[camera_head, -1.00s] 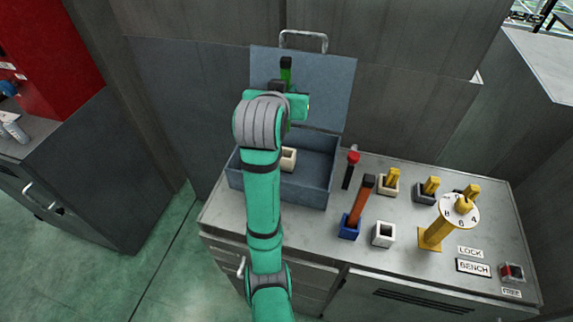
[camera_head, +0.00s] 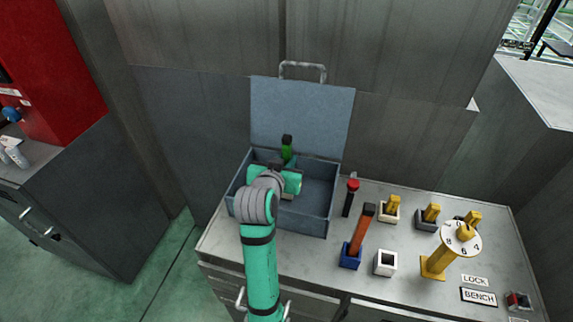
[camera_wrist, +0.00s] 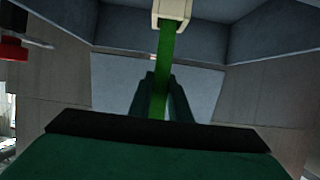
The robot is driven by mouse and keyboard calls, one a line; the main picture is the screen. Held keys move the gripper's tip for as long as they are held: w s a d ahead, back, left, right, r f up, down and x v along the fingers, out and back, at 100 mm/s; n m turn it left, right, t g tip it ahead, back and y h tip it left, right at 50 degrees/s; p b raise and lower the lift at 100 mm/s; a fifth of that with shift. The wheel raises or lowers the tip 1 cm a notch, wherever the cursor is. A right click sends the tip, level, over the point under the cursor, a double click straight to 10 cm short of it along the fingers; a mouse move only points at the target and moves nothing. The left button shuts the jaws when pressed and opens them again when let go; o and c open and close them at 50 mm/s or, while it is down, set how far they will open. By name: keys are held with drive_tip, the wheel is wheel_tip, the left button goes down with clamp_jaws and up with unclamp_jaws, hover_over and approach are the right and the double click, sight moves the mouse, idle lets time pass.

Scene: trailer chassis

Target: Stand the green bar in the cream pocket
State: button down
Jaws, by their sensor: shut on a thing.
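The green bar (camera_head: 287,152) has a black upper end and stands roughly upright above my gripper (camera_head: 286,180), inside the blue-grey open box. My gripper is shut on the bar; in the wrist view its two fingers (camera_wrist: 160,85) flank the bar (camera_wrist: 167,45). The cream pocket (camera_wrist: 172,8) shows at the top of the wrist view, with the bar's far end at its opening. I cannot tell how deep the bar sits in it.
The blue-grey box (camera_head: 318,212) has its lid (camera_head: 300,115) raised behind.

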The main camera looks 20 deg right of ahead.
drive_tip(key=shift+f, duration=0.75)
drive_tip(key=shift+f, duration=0.15)
drive_tip(key=c, duration=1.6)
unclamp_jaws()
drive_tip(key=shift+c, duration=0.2)
drive_tip(key=v, duration=1.2)
drive_tip(key=shift+a, duration=0.1)
